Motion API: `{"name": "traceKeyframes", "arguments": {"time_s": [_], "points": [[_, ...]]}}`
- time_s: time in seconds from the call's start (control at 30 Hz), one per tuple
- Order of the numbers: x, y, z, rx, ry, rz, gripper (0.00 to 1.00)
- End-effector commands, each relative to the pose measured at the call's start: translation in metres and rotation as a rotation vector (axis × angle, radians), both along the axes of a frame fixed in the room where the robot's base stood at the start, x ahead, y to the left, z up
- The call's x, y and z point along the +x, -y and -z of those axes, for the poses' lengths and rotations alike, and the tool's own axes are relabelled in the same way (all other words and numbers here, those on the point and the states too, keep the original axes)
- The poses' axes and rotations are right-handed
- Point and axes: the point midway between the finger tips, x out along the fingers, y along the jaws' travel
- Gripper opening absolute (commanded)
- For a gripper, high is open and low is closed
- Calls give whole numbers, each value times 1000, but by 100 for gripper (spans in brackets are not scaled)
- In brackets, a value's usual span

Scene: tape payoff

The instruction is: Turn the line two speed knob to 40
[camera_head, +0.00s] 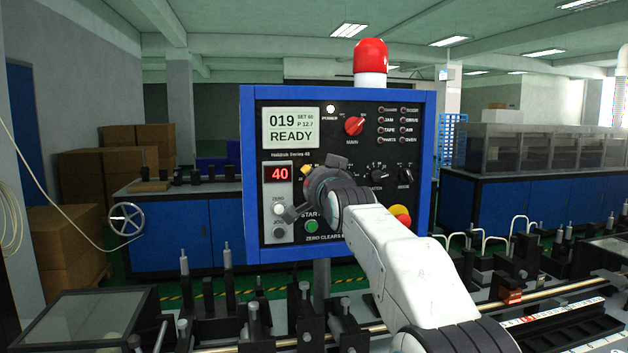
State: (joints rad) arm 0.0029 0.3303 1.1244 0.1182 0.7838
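A blue-framed control panel (436,140) stands upright in front of me. Its red digit display (279,174) reads 40. A yellow part (305,170), perhaps a knob, peeks out just right of that display, beside my gripper. My gripper (314,188) is up at the panel's lower middle and hides the controls behind it. Its dark fingers show at the upper right and lower left, but their gap and any contact are hidden. I cannot read a line two speed label. Two black knobs (377,174) (405,174) sit to the right of my gripper.
A grey screen (291,127) reads 019, SET 60, READY. A red MAIN knob (354,126), a green START button (312,226) and a red-yellow stop button (401,215) are close by. Black fixtures with upright pins (228,285) crowd the bench below.

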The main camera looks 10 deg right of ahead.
Motion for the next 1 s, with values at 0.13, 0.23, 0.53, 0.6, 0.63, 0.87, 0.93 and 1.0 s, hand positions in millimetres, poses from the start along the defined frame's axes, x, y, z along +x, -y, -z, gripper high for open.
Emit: {"name": "traceKeyframes", "arguments": {"time_s": [0.13, 0.23, 0.53, 0.6, 0.63, 0.87, 0.93, 1.0], "points": [[1, 4, 0, 1, 1, 6, 0], [1, 4, 0, 1, 1, 6, 33], [0, 1, 0, 1, 1, 3, 59], [0, 1, 0, 2, 2, 2, 59], [0, 1, 0, 2, 2, 2, 59], [-2, 1, -1, 2, 3, 1, 59], [-5, 1, -1, 2, 1, 1, 59], [-10, 1, -2, 2, 2, 1, 59]]}}
